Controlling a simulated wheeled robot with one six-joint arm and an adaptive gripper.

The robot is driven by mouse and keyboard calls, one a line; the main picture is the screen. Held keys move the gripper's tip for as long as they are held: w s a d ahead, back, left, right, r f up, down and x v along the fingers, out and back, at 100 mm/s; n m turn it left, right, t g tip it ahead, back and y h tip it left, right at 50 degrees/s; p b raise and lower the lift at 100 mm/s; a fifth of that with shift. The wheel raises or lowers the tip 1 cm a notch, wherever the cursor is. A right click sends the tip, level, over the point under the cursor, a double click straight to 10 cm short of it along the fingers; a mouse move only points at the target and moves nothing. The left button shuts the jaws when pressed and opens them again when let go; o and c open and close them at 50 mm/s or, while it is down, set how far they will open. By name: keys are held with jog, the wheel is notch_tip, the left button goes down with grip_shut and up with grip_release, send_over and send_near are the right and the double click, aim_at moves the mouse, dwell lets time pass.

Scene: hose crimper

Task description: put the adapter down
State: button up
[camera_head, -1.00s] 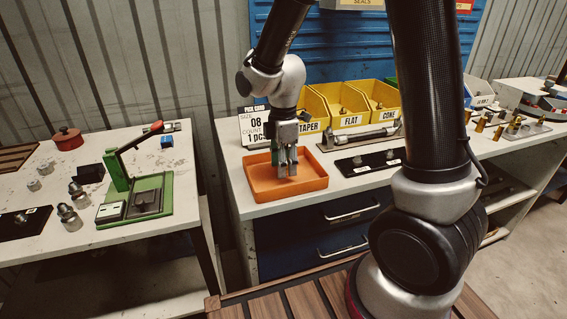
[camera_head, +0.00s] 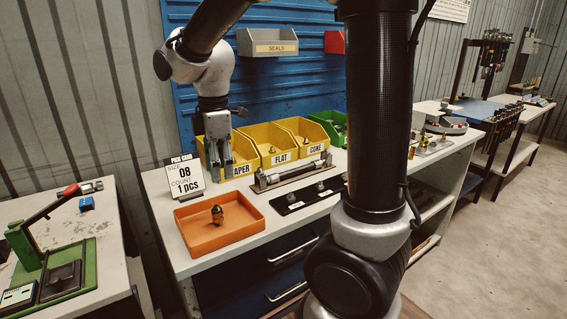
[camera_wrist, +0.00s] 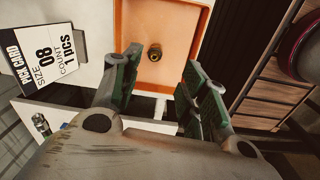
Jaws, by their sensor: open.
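The adapter (camera_head: 217,213), a small brass-coloured fitting, stands in the orange tray (camera_head: 246,236) in the head view. The wrist view also shows the adapter (camera_wrist: 155,52) inside the tray (camera_wrist: 176,88), apart from my fingers. My gripper (camera_head: 217,172) is open and empty, raised behind and above the tray, in front of the yellow taper bin. In the wrist view the green-padded fingers of my gripper (camera_wrist: 158,88) are spread wide with nothing between them.
A pick card (camera_head: 186,178) reading size 08, count 1 stands left of the tray. Yellow bins (camera_head: 268,145) line the back. A long metal fixture (camera_head: 292,173) and a black strip (camera_head: 309,196) lie to the right. A green press (camera_head: 50,262) is on the left table.

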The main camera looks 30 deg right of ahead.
jog(key=s+d+r+m+t, duration=0.2)
jog(key=s+d+m, duration=0.4)
jog(key=s+m, duration=0.2)
jog(key=s+d+r+m+t, duration=0.1)
jog(key=s+d+r+m, duration=0.2)
jog(key=s+d+m, duration=0.4)
jog(key=s+m, duration=0.1)
jog(key=s, duration=0.2)
jog(key=shift+r+m+t, duration=0.2)
jog(key=shift+m+t, duration=0.1)
jog(key=shift+t, duration=0.1)
jog(key=shift+s+d, duration=0.1)
jog(key=shift+d, duration=0.05)
